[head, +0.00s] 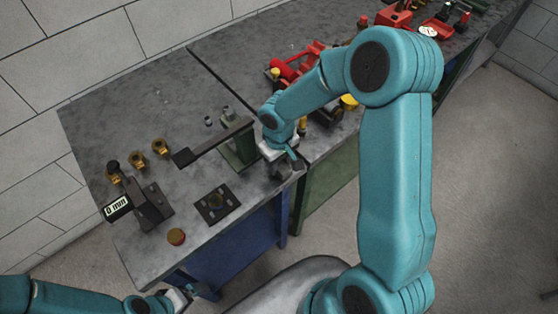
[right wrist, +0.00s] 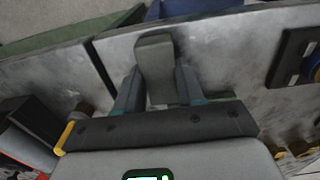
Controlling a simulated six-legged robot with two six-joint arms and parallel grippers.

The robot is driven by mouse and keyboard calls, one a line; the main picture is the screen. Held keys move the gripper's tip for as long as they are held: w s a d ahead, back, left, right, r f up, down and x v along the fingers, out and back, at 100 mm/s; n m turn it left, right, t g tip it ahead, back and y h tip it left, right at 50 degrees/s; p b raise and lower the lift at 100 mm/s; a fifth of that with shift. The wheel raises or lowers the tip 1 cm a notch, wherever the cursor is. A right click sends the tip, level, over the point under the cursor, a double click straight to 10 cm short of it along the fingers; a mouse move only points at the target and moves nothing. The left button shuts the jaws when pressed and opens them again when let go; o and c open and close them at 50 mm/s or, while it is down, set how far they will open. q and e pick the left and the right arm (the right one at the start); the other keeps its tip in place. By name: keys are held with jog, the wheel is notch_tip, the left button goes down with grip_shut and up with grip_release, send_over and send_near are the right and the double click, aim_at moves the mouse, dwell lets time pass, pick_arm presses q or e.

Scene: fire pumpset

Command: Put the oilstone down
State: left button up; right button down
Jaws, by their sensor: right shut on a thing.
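The oilstone is a grey block (right wrist: 155,62) between the two teal fingers of my right gripper (right wrist: 158,90) in the right wrist view. Its end sticks out past the fingertips, over the grey bench top. In the head view my right gripper (head: 290,163) is low at the bench's front edge, beside the gap between two benches. Whether the stone touches the bench I cannot tell. My left gripper (head: 185,295) is at the bottom of the head view, in front of the bench; its jaw opening is unclear.
A green stand with a long dark lever (head: 238,148) stands just left of my right gripper. Red tools (head: 295,65) crowd the other bench. Bare bench top lies between.

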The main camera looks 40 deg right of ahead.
aim_at(279, 163)
jog(key=shift+f, duration=0.2)
jog(key=c, duration=0.7)
grip_release()
jog(key=shift+w, duration=0.15)
jog(key=shift+r, duration=0.1)
notch_tip(279, 163, up, 12)
jog(key=shift+r, duration=0.1)
